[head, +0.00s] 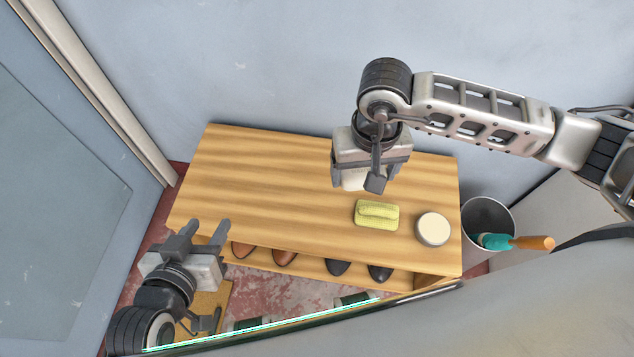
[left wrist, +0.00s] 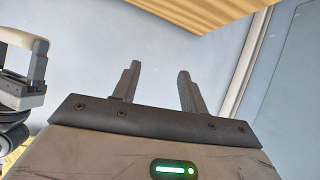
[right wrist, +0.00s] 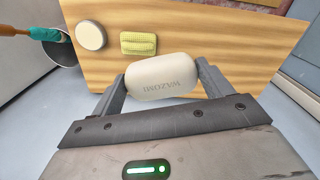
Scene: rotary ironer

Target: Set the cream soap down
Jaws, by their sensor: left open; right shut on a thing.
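The cream soap (right wrist: 161,78) is a rounded bar with lettering on its face. In the right wrist view my right gripper (right wrist: 162,82) is shut on it, one finger at each end. In the head view the right gripper (head: 362,181) is over the wooden bench top (head: 280,170), behind the yellow ribbed pad (head: 377,214). The soap (head: 350,180) is partly hidden there; its height above the wood is hard to judge. My left gripper (head: 206,231) is open and empty by the bench's front left corner; its spread fingers also show in the left wrist view (left wrist: 158,75).
A round cream-topped tin (head: 433,229) stands right of the yellow pad. A metal bin (head: 488,205) holding a teal tool with an orange handle stands beyond the bench's right end. Several shoes (head: 338,267) sit on the lower shelf. The bench top's left half is clear.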

